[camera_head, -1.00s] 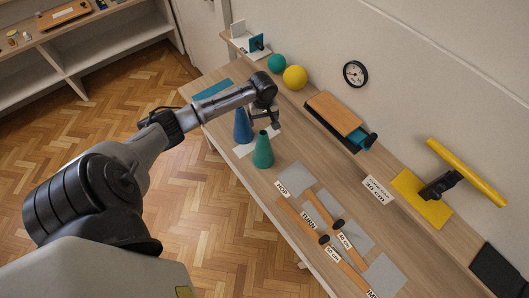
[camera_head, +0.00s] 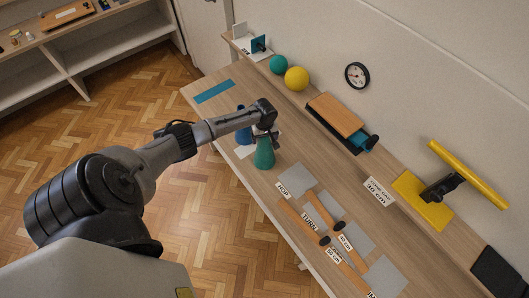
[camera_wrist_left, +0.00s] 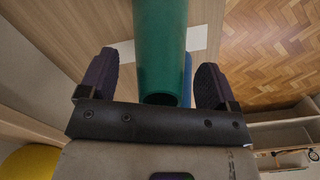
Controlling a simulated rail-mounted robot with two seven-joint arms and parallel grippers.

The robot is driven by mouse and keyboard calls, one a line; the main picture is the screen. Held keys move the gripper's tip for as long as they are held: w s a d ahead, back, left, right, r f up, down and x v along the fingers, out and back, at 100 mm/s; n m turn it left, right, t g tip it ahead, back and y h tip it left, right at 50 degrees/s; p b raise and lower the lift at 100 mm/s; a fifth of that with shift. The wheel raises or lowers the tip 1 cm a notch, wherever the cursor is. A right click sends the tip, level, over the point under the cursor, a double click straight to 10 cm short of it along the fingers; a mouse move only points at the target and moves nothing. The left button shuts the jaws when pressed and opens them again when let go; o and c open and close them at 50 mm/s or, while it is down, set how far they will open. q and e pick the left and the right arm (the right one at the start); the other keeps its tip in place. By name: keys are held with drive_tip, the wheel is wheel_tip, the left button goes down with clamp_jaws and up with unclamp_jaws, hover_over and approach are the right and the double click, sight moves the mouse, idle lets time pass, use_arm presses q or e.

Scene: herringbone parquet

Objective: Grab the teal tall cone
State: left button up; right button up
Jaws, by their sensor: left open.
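The teal tall cone (camera_head: 264,155) stands upright on the wooden table in the head view, its top partly hidden by my left gripper (camera_head: 266,137). In the left wrist view the teal cone (camera_wrist_left: 160,50) lies between the two dark fingers of my left gripper (camera_wrist_left: 155,85), with a gap on either side. The left gripper is open and holds nothing. A blue cone (camera_head: 241,134) stands just behind and left of the teal one, partly covered by my arm; a strip of it shows in the left wrist view (camera_wrist_left: 187,78). My right gripper is not in view.
A white sheet (camera_head: 242,152) lies under the cones. Grey squares (camera_head: 297,179) and orange bars with labels lie along the table (camera_head: 230,100) to the right. A teal ball (camera_head: 279,64) and a yellow ball (camera_head: 296,78) sit on the back ledge.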

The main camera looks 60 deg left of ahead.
use_arm(q)
drive_tip(key=shift+f, duration=0.5)
drive_tip(key=shift+c, duration=0.3)
drive_tip(key=c, duration=1.2)
